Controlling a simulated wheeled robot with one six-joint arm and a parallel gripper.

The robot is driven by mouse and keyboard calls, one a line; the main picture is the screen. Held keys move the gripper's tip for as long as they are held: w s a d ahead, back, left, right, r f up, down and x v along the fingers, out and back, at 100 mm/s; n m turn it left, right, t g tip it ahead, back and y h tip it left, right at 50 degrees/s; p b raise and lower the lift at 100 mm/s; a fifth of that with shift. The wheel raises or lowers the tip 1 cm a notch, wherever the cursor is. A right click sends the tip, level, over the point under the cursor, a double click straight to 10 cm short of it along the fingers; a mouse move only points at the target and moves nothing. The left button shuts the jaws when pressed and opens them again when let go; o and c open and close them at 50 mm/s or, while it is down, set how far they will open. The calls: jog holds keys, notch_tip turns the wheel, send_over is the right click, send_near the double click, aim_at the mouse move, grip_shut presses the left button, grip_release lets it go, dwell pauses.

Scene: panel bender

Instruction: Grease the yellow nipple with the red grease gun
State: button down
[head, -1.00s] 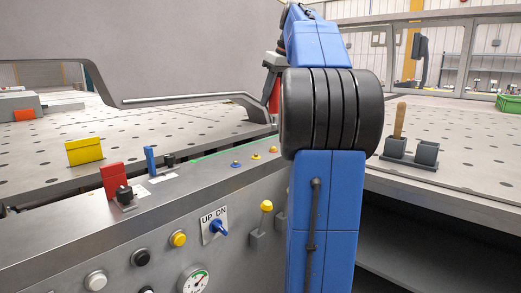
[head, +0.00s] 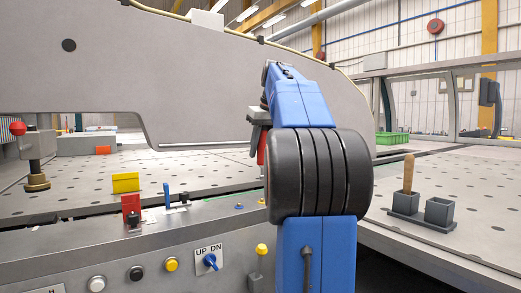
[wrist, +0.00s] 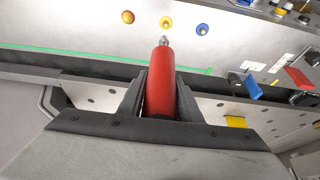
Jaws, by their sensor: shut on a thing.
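The red grease gun (wrist: 161,72) is held between the two dark fingers of my gripper (wrist: 160,95), its metal nozzle pointing up the wrist picture. In the head view the red gun (head: 261,147) shows beside my arm, which hides part of the panel.
A red block (head: 131,204), a blue lever (head: 167,195) and a yellow block (head: 126,182) stand left of the nipples. Grey holders (head: 439,212), one with a wooden handle (head: 408,174), stand on the right table. A large grey beam (head: 200,75) spans behind.

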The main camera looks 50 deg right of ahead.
aim_at(260, 165)
jog(key=shift+a+f, duration=0.15)
jog(key=shift+f, duration=2.8)
jog(key=shift+f, duration=0.55)
jog(key=shift+r, duration=0.1)
jog(key=shift+r, duration=3.45)
jog(key=shift+f, duration=3)
jog(key=shift+f, duration=0.5)
